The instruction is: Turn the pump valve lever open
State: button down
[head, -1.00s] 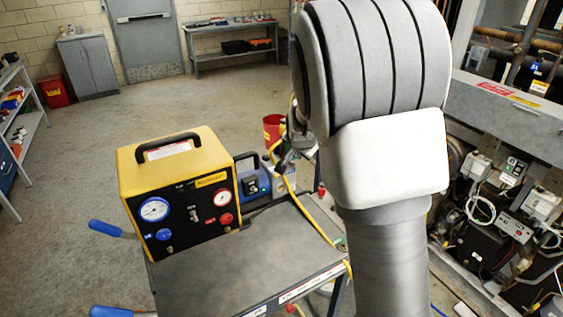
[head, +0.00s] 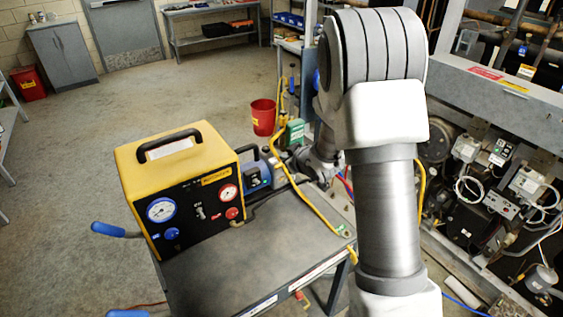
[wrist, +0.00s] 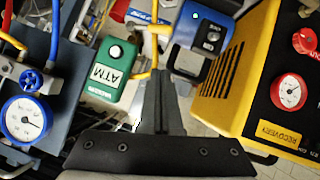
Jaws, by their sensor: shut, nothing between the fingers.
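The blue pump (head: 258,174) sits on the cart behind the yellow recovery unit. It also shows at the top of the wrist view (wrist: 205,40), with a yellow hose beside it. I cannot clearly make out the pump's valve lever in either view. My gripper (wrist: 160,78) is shut and empty, its dark fingers pointing up the wrist view. In that picture the fingertips lie just below and left of the pump. I cannot tell whether they touch anything. In the head view my arm hides the fingers.
The yellow recovery unit (head: 180,180) stands on the grey cart top (head: 250,255). A green vacuum gauge (wrist: 113,70) is left of my fingers. The compressor rack (head: 500,100) is at right. The cart's front is clear.

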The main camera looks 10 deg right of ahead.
jog(key=w+f+p, duration=0.1)
jog(key=w+f, duration=0.4)
jog(key=f, duration=0.1)
jog(key=shift+w+a+f, duration=0.2)
jog(key=shift+w+f, duration=0.15)
jog(key=shift+w, duration=0.05)
